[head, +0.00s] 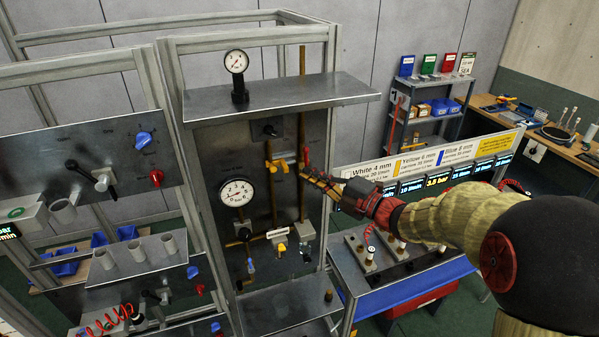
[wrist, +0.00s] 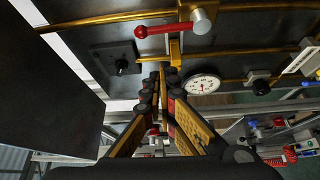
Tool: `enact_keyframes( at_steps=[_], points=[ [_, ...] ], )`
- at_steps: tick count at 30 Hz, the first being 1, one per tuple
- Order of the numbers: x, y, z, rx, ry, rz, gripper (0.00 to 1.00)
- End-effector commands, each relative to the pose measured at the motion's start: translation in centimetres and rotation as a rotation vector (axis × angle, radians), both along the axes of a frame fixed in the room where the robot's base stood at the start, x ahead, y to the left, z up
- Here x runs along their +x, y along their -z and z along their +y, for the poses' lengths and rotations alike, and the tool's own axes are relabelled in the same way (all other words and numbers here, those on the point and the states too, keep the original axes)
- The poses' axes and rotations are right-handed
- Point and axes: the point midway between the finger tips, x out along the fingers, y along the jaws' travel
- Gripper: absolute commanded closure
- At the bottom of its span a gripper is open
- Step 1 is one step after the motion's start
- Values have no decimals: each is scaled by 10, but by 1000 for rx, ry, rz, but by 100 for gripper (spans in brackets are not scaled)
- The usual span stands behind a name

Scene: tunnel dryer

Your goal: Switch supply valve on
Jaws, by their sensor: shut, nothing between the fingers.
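A red valve lever (head: 306,155) sits on the right vertical copper pipe of the middle panel. In the wrist view the red lever (wrist: 165,30) runs roughly along the pipe from a grey hub (wrist: 203,20). I take it for the supply valve, but no readable label confirms this. My gripper (head: 303,172) is just below the lever in the head view and partly hides the pipe there. In the wrist view my gripper (wrist: 160,76) has its fingers together and empty, with the lever beyond the tips; contact cannot be told.
A yellow fitting (head: 275,163) and a large gauge (head: 237,193) are left of my gripper. A black knob (head: 269,130) is above it. A metal shelf (head: 275,95) juts out over the panel. A bench with a blue edge (head: 400,295) stands at the lower right.

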Motion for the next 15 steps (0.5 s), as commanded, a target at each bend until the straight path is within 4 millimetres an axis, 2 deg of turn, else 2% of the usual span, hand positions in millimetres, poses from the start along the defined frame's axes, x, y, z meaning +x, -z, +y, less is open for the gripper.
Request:
enact_keyframes(
  at_steps=[6,15],
  points=[
    [-23,0,-26,0,1,-1,100],
    [-33,-2,-36,0,-2,-2,100]
  ],
)
